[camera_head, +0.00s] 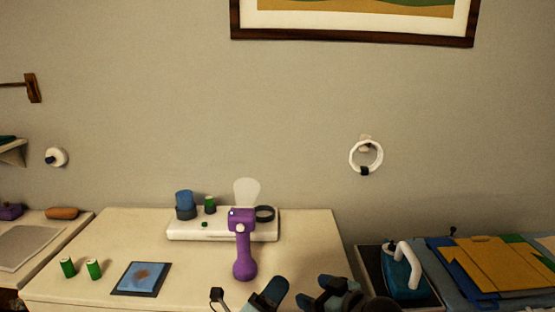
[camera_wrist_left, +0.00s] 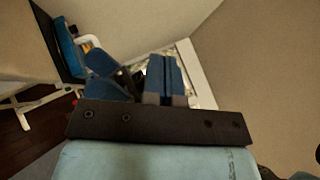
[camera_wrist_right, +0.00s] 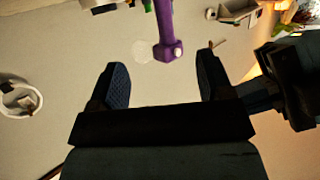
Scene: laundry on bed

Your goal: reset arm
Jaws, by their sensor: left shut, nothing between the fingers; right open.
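My right gripper (camera_wrist_right: 159,62) is open in the right wrist view, its two dark blue fingers wide apart with nothing between them. A purple handheld device (camera_wrist_right: 166,30) shows beyond the fingertips, apart from them. My left gripper (camera_wrist_left: 163,62) has its blue fingers pressed together and empty in the left wrist view. In the head view, dark blue fingers (camera_head: 268,294) show at the bottom edge, in front of the table; which gripper each belongs to is hard to tell there. The arms are mostly out of that view.
The purple device (camera_head: 242,250) stands on the cream table (camera_head: 190,285) by a white tray (camera_head: 200,232). Two green cylinders (camera_head: 93,268) and a blue panel (camera_head: 141,278) lie left. An iron (camera_head: 403,272) and folded cloth (camera_head: 490,265) are at right. A white ring (camera_head: 353,157) hangs on the wall.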

